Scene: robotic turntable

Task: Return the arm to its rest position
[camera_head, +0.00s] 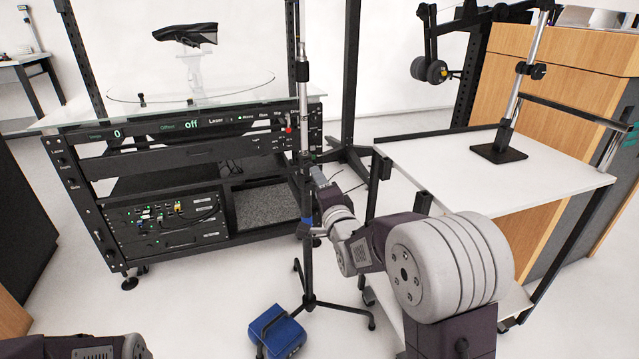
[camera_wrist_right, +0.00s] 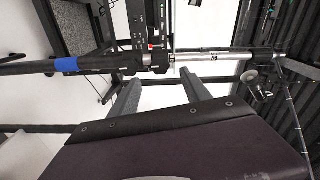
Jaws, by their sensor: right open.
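My right arm (camera_head: 450,265) reaches from the lower right toward the upright stand pole (camera_head: 304,100) in the head view. My right gripper (camera_wrist_right: 158,77) is open in the right wrist view, with its two grey fingers apart. The pole, with a blue band (camera_wrist_right: 66,64) and a black collar, crosses the picture just past the fingertips. Nothing shows held between the fingers; I cannot tell whether they touch the pole. In the head view the gripper is small and dark beside the pole. Part of my left arm (camera_head: 90,347) shows at the bottom left; its gripper is out of view.
A black equipment rack (camera_head: 165,165) with a glass turntable (camera_head: 120,98) stands left of the pole. A white side table (camera_head: 450,165) stands close to my right arm. A blue box (camera_head: 277,332) lies by the tripod stand's legs. Open floor lies at the front left.

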